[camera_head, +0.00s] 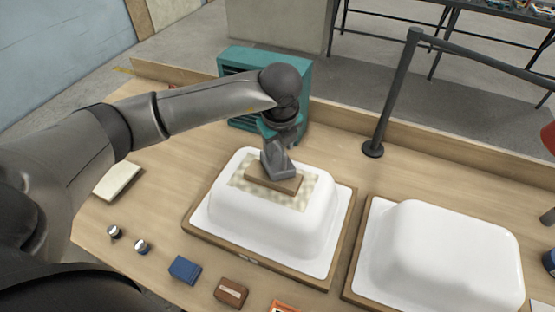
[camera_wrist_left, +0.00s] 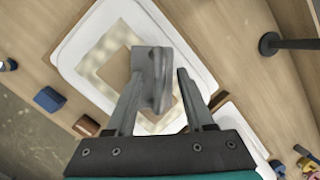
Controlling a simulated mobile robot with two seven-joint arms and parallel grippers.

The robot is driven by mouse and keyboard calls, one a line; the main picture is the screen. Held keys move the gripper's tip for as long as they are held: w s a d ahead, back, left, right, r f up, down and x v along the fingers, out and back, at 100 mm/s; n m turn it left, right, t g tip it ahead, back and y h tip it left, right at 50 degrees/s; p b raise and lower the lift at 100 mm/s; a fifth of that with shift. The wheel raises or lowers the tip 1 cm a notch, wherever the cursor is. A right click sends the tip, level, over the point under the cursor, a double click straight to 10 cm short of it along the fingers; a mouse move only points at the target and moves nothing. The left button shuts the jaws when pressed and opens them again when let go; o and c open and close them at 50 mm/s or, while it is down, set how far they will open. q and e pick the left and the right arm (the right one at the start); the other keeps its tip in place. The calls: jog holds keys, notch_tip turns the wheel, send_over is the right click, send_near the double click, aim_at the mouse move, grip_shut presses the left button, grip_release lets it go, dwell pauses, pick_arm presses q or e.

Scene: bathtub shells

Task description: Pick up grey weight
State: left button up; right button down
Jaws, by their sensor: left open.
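The grey weight (camera_head: 279,166) stands on a brown block (camera_head: 262,179), which lies on a speckled beige patch (camera_head: 299,192) on top of the left white tub shell (camera_head: 243,213). My left gripper (camera_head: 278,143) is directly above the weight, pointing down. In the left wrist view the weight (camera_wrist_left: 155,78) shows between the fingers of my open left gripper (camera_wrist_left: 160,80). It sits closer to the left finger, and a gap shows towards the right finger. Whether the left finger touches it I cannot tell. My right gripper is not in view.
A second white shell (camera_head: 447,247) stands on the right. A teal box (camera_head: 303,75) is behind the left shell. A black post (camera_head: 389,100) rises at the back. Blue (camera_head: 184,269) and brown (camera_head: 231,291) blocks and two small knobs lie in front. A pale pad (camera_head: 118,180) lies left.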

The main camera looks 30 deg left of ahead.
pick_arm(q)
jog(key=shift+c, duration=0.3)
grip_shut()
dwell(0.9)
jog(key=shift+r, duration=0.1)
